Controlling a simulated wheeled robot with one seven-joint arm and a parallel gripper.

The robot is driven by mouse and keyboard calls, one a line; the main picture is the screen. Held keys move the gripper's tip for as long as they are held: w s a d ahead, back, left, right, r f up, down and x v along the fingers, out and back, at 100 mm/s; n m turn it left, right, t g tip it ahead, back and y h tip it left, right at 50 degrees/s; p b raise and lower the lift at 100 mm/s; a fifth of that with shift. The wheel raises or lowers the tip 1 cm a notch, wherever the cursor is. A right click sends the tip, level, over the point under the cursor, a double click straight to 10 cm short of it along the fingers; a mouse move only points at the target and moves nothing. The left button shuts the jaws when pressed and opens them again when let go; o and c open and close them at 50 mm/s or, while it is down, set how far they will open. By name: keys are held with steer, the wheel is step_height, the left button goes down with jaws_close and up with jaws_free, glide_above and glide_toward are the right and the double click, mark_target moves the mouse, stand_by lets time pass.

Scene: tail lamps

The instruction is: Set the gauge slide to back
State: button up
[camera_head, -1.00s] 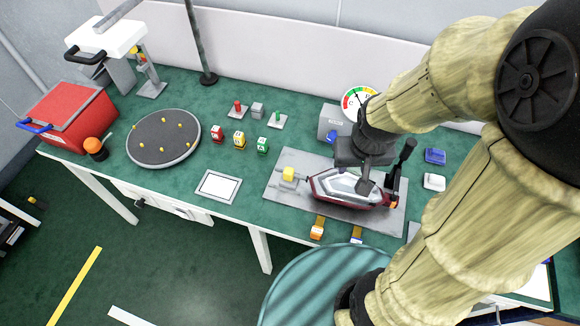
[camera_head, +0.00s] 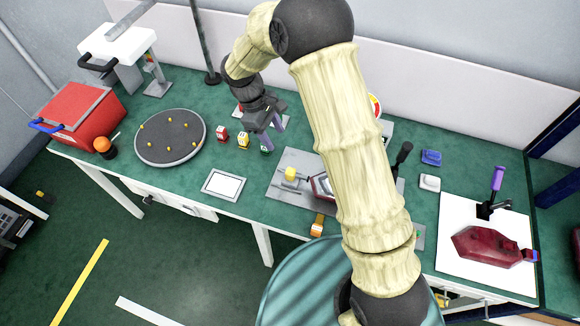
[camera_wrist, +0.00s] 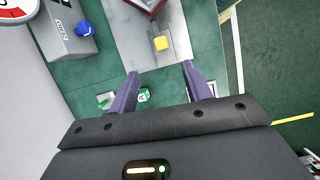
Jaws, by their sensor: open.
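My gripper (camera_head: 272,138) is open and empty, above the table to the upper left of the plate. Its two purple fingers (camera_wrist: 160,76) are spread in the wrist view. A lamp (camera_head: 318,186) lies on the plate, mostly hidden by my arm. A round dial (camera_head: 375,104) behind is mostly hidden too.
Red, yellow and green labelled blocks (camera_head: 243,140) stand near my gripper. A grey box (camera_wrist: 66,32) with a blue knob is beside the plate. A white framed panel (camera_head: 223,184) lies left of it. A red lamp (camera_head: 485,247) lies on a white sheet at right.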

mark_target(290, 171)
steer(key=shift+w+a+f+n+h, duration=0.15)
steer(key=shift+a+n, duration=0.05)
steer(key=shift+a, duration=0.2)
steer(key=shift+w+a+f+n+h, duration=0.1)
steer(key=shift+a+f+n+h, duration=0.1)
steer(key=shift+a, duration=0.15)
steer(key=p+x, duration=0.3)
steer(key=x, duration=1.4)
steer(key=shift+a+p, duration=0.2)
steer(key=shift+p, duration=0.2)
steer(key=shift+s+d+f, duration=0.1)
steer(key=shift+f, duration=0.1)
steer(key=shift+s, duration=0.1)
steer(key=shift+c, duration=0.2)
jaws_close()
